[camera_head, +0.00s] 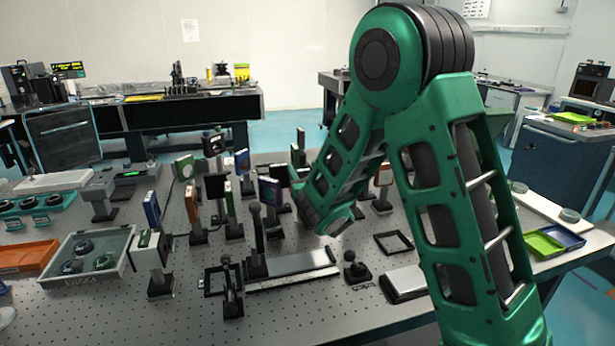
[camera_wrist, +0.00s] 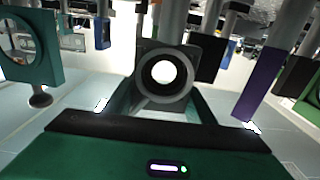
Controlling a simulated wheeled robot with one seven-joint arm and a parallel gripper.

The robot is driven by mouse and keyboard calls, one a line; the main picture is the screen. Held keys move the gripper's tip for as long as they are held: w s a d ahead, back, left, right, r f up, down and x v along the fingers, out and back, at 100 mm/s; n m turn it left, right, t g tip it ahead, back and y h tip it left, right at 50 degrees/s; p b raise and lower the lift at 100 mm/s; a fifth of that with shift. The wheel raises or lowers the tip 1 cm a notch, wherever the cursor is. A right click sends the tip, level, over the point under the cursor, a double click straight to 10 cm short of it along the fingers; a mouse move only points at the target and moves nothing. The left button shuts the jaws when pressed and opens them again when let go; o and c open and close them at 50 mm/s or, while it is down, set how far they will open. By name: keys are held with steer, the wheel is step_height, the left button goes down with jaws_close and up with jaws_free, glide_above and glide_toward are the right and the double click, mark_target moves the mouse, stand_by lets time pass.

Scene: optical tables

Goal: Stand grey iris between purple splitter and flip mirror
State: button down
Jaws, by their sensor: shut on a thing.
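My gripper (camera_wrist: 165,92) shows in the wrist view, shut on a grey iris (camera_wrist: 165,101), a round ring with a bright round opening and a post running up in the picture. The wrist picture appears upside down. A purple plate (camera_wrist: 258,85), likely the purple splitter, stands on a post to the right of the iris, apart from it. In the head view my arm hides the gripper and the iris. A purple-blue plate (camera_head: 270,191) stands left of my arm there; I cannot tell whether it is the splitter. I cannot pick out the flip mirror for certain.
Many posted optics crowd the perforated table (camera_head: 300,318) left of and behind my arm. A teal ring mount (camera_wrist: 48,62) is left of the iris in the wrist view. A flat rail (camera_head: 295,264), a black square frame (camera_head: 393,243) and a grey bin (camera_head: 97,276) occupy the front.

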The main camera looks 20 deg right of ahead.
steer(key=shift+f, duration=0.55)
steer(key=c, duration=0.8)
jaws_free()
steer(key=shift+f, duration=0.15)
steer(key=shift+s, duration=0.2)
steer(key=shift+s+r, duration=0.2)
steer(key=shift+s, duration=3.3)
